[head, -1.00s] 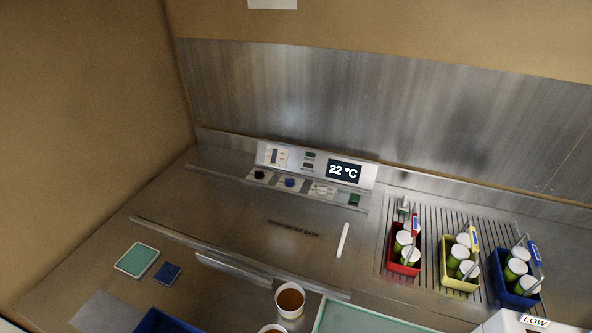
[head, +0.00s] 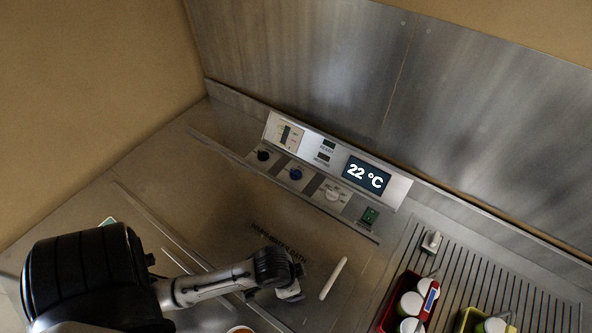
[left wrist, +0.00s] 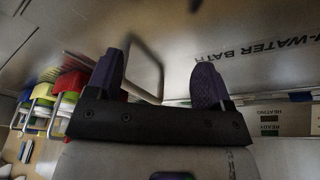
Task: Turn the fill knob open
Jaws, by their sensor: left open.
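The control panel (head: 335,160) stands at the back of the water bath, with a 22 °C display. A row of controls lies in front of it: a black knob (head: 263,156), a blue knob (head: 295,174), a white dial (head: 332,195) and a green switch (head: 369,216). The knob labels are too small to read, so I cannot tell which is the fill knob. My left gripper (head: 289,288) is over the water bath lid, in front of the controls and apart from them. In the left wrist view its two fingers (left wrist: 157,82) are spread and empty. My right gripper is not in view.
A pale bar handle (head: 334,278) on the lid is just right of my left gripper. A red caddy (head: 388,316) and a yellow caddy (head: 466,318) with white-capped containers stand on the ribbed drainer (head: 470,268). The lid between gripper and knobs is clear.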

